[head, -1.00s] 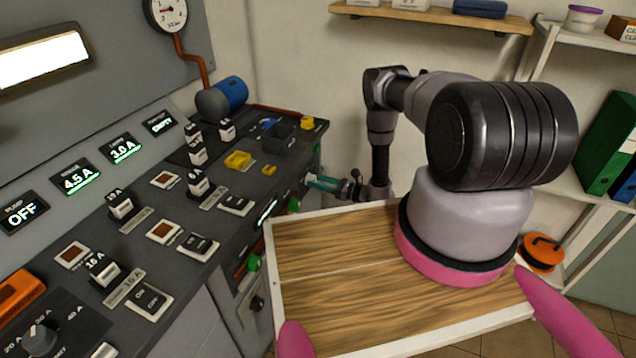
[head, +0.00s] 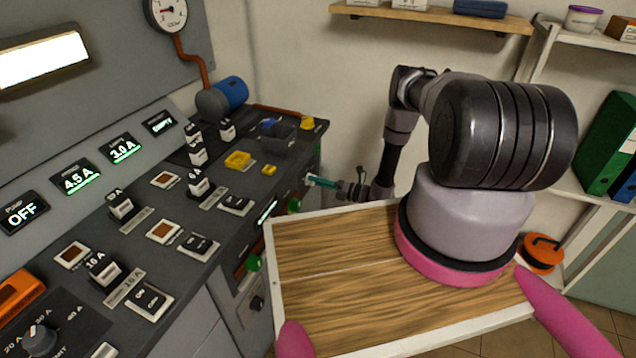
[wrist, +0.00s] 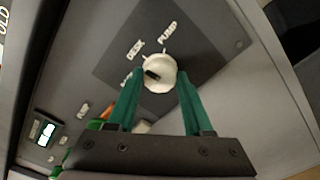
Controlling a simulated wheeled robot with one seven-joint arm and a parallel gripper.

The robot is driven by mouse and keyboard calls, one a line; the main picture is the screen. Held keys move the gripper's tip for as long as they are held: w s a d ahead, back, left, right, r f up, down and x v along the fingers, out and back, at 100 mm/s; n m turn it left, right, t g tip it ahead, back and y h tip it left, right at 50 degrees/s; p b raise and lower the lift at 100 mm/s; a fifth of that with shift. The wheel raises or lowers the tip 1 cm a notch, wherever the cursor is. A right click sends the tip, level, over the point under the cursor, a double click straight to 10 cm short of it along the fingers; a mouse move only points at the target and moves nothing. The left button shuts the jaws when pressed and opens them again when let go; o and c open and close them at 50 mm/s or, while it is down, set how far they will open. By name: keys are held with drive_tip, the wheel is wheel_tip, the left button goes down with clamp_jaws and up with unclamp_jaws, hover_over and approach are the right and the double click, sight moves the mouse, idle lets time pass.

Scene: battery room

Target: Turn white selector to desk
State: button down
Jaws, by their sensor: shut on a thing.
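The white selector (wrist: 160,72) is a round knob with a dark mark on its face, on a dark plate in the wrist view. The labels DESK (wrist: 135,49) and PUMP (wrist: 168,31) stand around it, and a third label at its left is partly hidden by a finger. The dark mark lies toward the left side of the knob, near that third label. My gripper (wrist: 161,80) has its green fingers on both sides of the selector, shut on it. In the head view my gripper (head: 309,181) is at the panel's right side face, and the selector is hidden there.
The sloped control panel (head: 215,222) with switches and displays fills the left. A wooden board (head: 335,260) with a white rim lies in front. Shelves (head: 430,15) line the back wall.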

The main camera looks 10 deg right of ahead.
drive_tip(key=shift+d+m, duration=0.1)
drive_tip(key=shift+m, duration=0.5)
drive_tip(key=shift+c, duration=1.5)
unclamp_jaws()
drive_tip(key=v, duration=1.1)
